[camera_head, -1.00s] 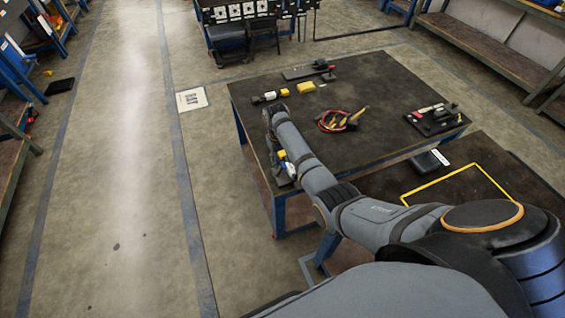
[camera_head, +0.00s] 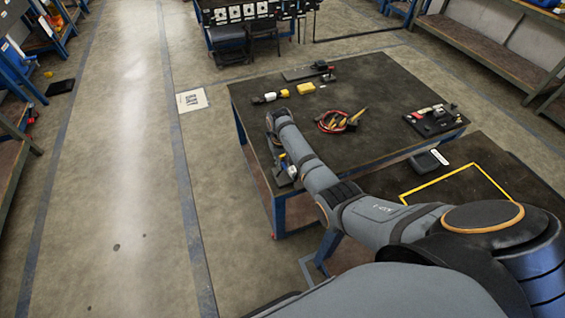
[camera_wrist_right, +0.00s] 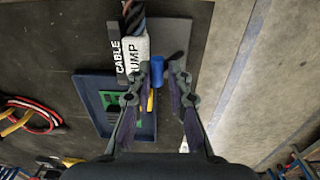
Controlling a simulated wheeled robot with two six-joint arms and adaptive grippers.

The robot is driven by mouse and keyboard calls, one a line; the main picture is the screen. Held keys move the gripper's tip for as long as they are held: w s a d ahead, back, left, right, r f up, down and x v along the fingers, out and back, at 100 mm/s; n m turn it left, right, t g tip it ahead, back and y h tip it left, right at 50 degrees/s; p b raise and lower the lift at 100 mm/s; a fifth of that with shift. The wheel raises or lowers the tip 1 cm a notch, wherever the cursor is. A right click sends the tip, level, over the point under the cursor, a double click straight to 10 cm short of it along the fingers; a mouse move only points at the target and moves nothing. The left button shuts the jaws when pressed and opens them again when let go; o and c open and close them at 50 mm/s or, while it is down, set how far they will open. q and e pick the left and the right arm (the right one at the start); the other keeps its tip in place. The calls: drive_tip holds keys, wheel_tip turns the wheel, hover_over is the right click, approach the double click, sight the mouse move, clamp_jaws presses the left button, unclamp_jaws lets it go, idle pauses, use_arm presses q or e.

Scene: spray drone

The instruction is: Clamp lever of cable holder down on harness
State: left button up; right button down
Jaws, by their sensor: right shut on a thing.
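In the right wrist view the cable holder (camera_wrist_right: 116,50) has a dark side piece lettered CABLE. A white block lettered PUMP (camera_wrist_right: 136,50) lies beside it, with the dark cables of the harness (camera_wrist_right: 133,20) running up from it. A short blue cylinder (camera_wrist_right: 157,79), which looks like the lever's handle, stands between the fingertips of my right gripper (camera_wrist_right: 167,75). The gripper is shut on it. How far the lever is tilted cannot be told. In the head view my arm partly covers this spot at the table's left edge. My left gripper is not in view.
A blue tray (camera_wrist_right: 147,125) lies below the holder. A coil of red cable with yellow-handled tools (camera_head: 335,121) lies mid-table. The table (camera_head: 375,85) has bare room at the back right.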

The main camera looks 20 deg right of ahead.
drive_tip(key=shift+s+d+f+y, duration=0.1)
drive_tip(key=shift+d+f+y, duration=0.15)
drive_tip(key=shift+d+y, duration=0.2)
drive_tip(key=shift+a, duration=0.1)
drive_tip(key=c, duration=1.3)
unclamp_jaws()
drive_tip(key=shift+o, duration=0.2)
wheel_tip(320, 180, up, 12)
drive_tip(key=shift+d, duration=0.25)
